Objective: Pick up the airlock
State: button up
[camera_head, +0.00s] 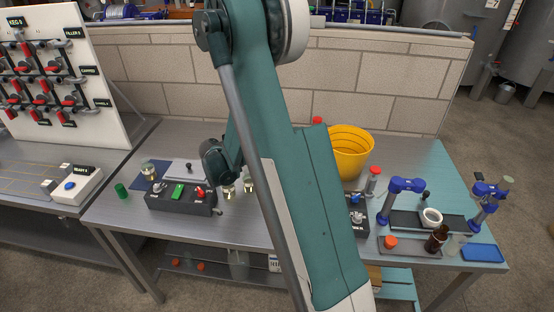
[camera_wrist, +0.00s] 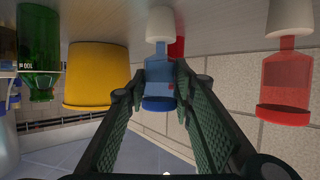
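A blue airlock (camera_wrist: 158,74) on a white stopper (camera_wrist: 160,24) shows in the wrist view, where the table is at the top of the picture. It stands between the fingertips of my gripper (camera_wrist: 161,80), one finger on each side. The fingers are apart; whether the pads touch it is unclear. A red airlock (camera_wrist: 285,82), also on a white stopper, stands to the right, outside the fingers. There my arm hides the gripper and the blue airlock.
A yellow bucket (camera_head: 350,152) stands at the back of the table; it also shows in the wrist view (camera_wrist: 97,75), beside a green bottle (camera_wrist: 40,50). A red thing (camera_wrist: 178,47) is behind the blue airlock. A block wall (camera_head: 420,90) borders the back. Control boxes (camera_head: 180,203) stand at left.

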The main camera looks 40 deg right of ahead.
jog(key=shift+r, duration=0.1)
jog(key=shift+r+p, duration=1.25)
jog(key=shift+r, duration=3.65)
jog(key=shift+r, duration=0.15)
jog(key=shift+r, duration=0.25)
jog(key=r, duration=1.2)
jog(key=shift+s+d+r, duration=0.25)
jog(key=shift+d+r, duration=0.05)
jog(key=shift+r, duration=0.05)
jog(key=s+d+m+g+p, duration=0.4)
jog(key=s+d+g+p, duration=0.1)
jog(key=s+d, duration=1.55)
jog(key=shift+y, duration=0.4)
jog(key=shift+s+a+f, duration=0.1)
jog(key=shift+a+f, duration=0.15)
jog(key=shift+f, duration=0.6)
jog(key=shift+s+a+f, duration=0.1)
jog(key=shift+a+f, duration=0.1)
jog(key=shift+f, duration=0.7)
jog(key=shift+s+a+f, duration=0.1)
jog(key=shift+a+f, duration=0.15)
jog(key=shift+f, duration=0.6)
